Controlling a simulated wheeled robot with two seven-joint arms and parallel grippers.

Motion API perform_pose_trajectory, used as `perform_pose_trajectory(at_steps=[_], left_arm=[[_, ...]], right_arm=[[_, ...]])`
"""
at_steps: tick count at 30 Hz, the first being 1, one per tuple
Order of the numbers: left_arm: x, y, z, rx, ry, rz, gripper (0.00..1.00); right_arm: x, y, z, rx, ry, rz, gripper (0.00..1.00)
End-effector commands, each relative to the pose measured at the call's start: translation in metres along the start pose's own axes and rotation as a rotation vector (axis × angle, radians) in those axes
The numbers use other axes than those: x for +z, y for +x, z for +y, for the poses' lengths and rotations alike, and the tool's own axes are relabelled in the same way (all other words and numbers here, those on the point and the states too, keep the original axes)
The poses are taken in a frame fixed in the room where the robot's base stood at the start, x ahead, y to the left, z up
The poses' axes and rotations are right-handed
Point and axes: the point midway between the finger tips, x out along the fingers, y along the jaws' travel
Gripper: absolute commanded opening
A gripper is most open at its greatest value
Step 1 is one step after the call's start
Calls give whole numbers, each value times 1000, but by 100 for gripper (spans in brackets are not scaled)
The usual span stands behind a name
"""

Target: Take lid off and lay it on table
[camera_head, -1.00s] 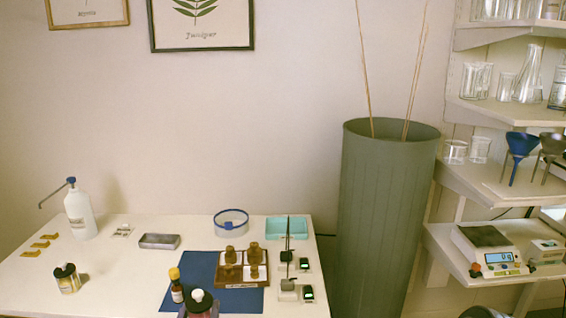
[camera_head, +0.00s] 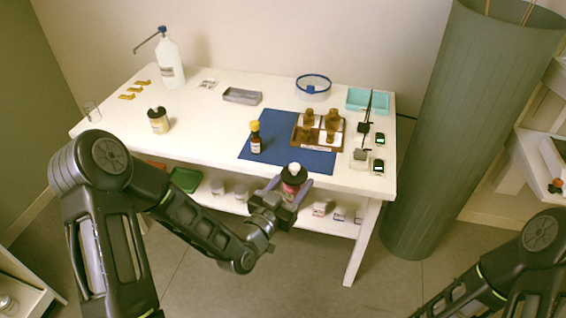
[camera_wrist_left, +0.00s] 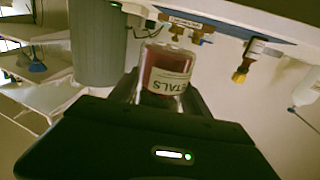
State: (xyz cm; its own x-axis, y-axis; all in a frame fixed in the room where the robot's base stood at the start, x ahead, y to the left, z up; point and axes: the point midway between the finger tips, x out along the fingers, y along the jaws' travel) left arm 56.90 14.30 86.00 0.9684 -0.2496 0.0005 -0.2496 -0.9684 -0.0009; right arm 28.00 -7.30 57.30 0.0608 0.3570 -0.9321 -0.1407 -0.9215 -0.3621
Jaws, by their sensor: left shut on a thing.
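A jar with pinkish-red contents (camera_head: 291,187) and a black lid (camera_head: 294,173) with a pale top is at the table's front edge. My left gripper (camera_head: 288,190) is shut around the jar's body, one finger on each side, below the lid. The left wrist view shows the glass jar (camera_wrist_left: 166,75) between the fingers, with a label partly reading "TALS"; the lid cannot be made out there. I cannot tell whether the jar touches the table (camera_head: 345,180). My right arm shows at the lower right, but its gripper is out of view.
A dropper bottle (camera_head: 256,140) and a wooden rack of brown bottles (camera_head: 317,130) stand on the blue mat (camera_head: 285,125). Small scales stand right of them. Another jar (camera_head: 158,122) stands left. The table's middle-left front is clear.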

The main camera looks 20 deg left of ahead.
Motion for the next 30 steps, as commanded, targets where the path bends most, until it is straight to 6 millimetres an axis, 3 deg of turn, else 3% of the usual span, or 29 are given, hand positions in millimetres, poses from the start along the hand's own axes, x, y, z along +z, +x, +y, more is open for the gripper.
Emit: perform_pose_trajectory(at_steps=[6,13,18,26,30], left_arm=[[23,-21,58,228,-3,-1,0],[39,-36,101,399,-1,0,0],[42,-40,112,445,-1,2,0],[43,-40,113,448,-1,2,0],[43,-41,113,447,-1,0,0]], right_arm=[[0,0,0,0,0,0,36],[0,0,0,0,0,0,36],[0,0,0,0,0,0,36],[0,0,0,0,0,0,36],[-3,-1,-2,3,1,10,48]])
